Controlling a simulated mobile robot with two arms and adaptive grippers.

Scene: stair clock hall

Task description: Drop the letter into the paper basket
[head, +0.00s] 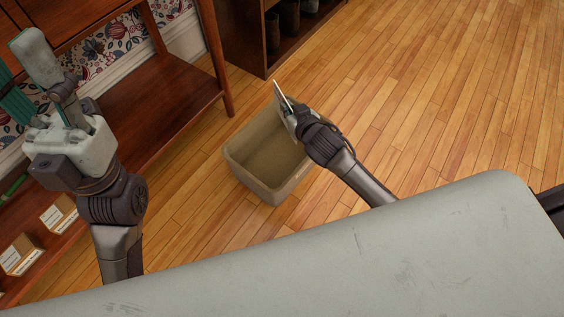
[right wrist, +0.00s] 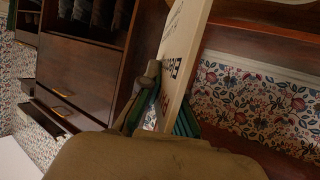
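The letter (head: 283,95) is a thin pale sheet, seen nearly edge-on over the far rim of the paper basket. My right gripper (head: 288,108) is shut on it. In the right wrist view the letter (right wrist: 184,40) stands up between the green finger pads (right wrist: 166,112), with dark printing on its face. The paper basket (head: 285,190) is a beige, open-topped box on the floor. Its visible inside looks empty; my right gripper and forearm hide its right part. My left gripper (head: 24,75) is at the far left, with its fingers apart and nothing seen between them.
A wooden shelf table (head: 150,110) stands left of the basket, with small boxes (head: 22,254) on its lower shelf. A dark cabinet (head: 243,40) is behind the basket. The wooden floor (head: 440,90) on the right is clear.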

